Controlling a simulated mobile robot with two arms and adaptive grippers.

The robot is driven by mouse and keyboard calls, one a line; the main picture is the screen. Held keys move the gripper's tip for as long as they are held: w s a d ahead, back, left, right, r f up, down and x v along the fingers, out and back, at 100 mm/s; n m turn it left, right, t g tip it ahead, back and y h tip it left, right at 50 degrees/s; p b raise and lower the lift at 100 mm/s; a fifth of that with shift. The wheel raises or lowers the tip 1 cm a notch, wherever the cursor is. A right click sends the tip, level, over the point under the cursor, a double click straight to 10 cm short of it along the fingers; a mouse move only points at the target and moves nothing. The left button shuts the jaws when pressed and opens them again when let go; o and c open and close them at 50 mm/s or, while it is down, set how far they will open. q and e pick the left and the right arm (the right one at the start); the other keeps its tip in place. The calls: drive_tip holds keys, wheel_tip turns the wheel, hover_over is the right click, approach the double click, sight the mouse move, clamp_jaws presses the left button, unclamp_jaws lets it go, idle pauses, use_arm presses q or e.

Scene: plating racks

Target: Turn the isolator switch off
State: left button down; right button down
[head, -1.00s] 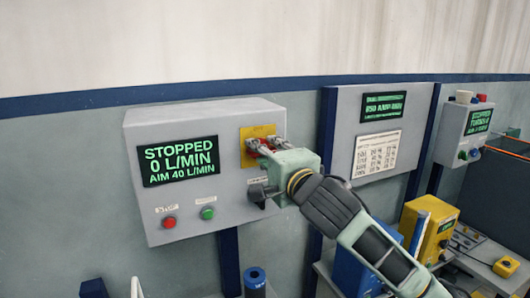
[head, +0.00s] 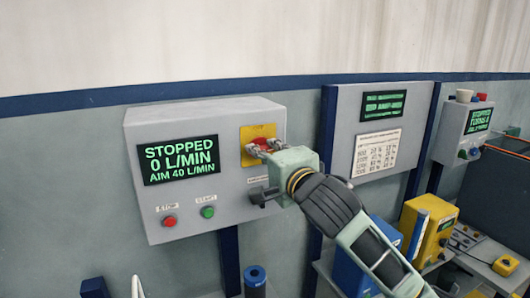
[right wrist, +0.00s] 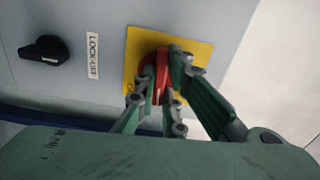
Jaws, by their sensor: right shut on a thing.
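The isolator switch is a red handle (head: 263,142) on a yellow plate (head: 258,131), at the upper right of a grey control box (head: 232,116). My right gripper (head: 262,147) is at the switch, with its fingers shut on the red handle. In the right wrist view, the red handle (right wrist: 163,72) shows between the gripper fingers (right wrist: 164,82), in front of the yellow plate (right wrist: 140,47). The fingers hide part of the handle, so its exact angle is hard to tell. My left gripper is not in view.
The box display (head: 179,160) reads STOPPED, 0 L/MIN, AIM 40 L/MIN. Below are a red stop button (head: 169,221) and a green start button (head: 208,212). A black knob (right wrist: 48,49) sits beside the LOCK-OFF label (right wrist: 93,56). A second panel (head: 375,140) stands to the right.

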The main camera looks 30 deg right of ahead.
drive_tip(key=shift+f+n+p, duration=0.15)
drive_tip(key=shift+n+p, duration=2.8)
drive_tip(key=shift+n, duration=5.45)
drive_tip(key=c, duration=1.8)
unclamp_jaws()
drive_tip(key=shift+c, duration=0.2)
